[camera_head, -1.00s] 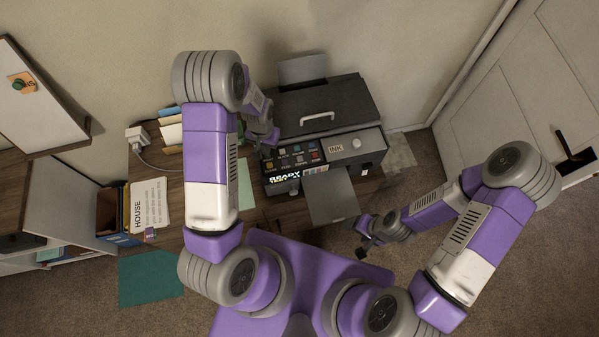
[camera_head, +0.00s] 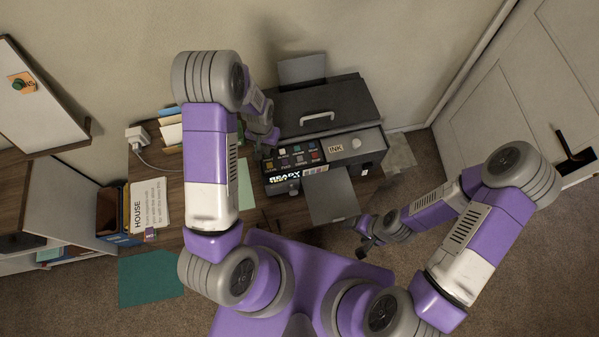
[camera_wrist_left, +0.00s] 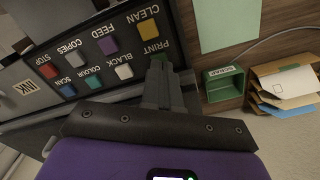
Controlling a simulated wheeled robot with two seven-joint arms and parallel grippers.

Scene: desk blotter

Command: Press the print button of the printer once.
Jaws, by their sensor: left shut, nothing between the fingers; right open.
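The black printer (camera_head: 318,103) stands on the desk with its button panel (camera_head: 296,156) facing up. In the left wrist view the panel carries several coloured, labelled buttons. The green print button (camera_wrist_left: 164,57) is at the panel's edge beside the PRINT label and is partly hidden behind my fingers. My left gripper (camera_wrist_left: 158,68) is shut and empty, its tips over or at that button; I cannot tell whether they touch it. In the head view my left gripper (camera_head: 260,148) is at the panel's left end. My right gripper (camera_head: 364,246) is open and empty, below and right of the printer.
The yellow clean button (camera_wrist_left: 146,29) and black button (camera_wrist_left: 124,71) lie close to the print button. A green tray (camera_wrist_left: 222,84) and envelopes (camera_wrist_left: 285,85) are beside the printer. The output tray (camera_head: 331,196) sticks out in front.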

